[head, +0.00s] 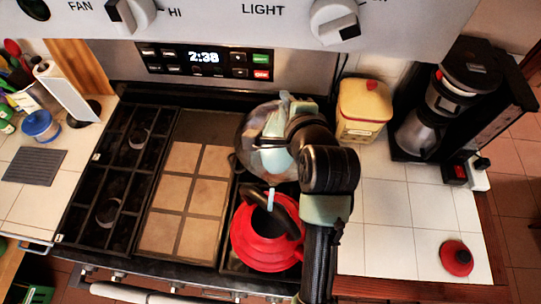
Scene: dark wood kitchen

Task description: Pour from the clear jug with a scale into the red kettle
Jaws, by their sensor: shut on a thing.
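The clear jug (251,128) is held in the air above the right side of the stove. It looks tilted, and its scale cannot be made out. My gripper (278,122) is shut on it, and my wrist hides the jug's right side. The red kettle (262,248) stands on the stove's right front, below the jug, with its dark handle (253,199) arching over it. My forearm covers the kettle's right edge. A short pale vertical streak (270,199) shows between jug and kettle; I cannot tell whether it is liquid.
A red lid (457,259) lies on the white tiled counter at the right. A yellow canister (363,108) and a coffee maker (440,110) stand behind. A tan tiled griddle (185,195) lies left of the kettle. A paper towel roll (66,95) stands at the left. The counter's right front is mostly clear.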

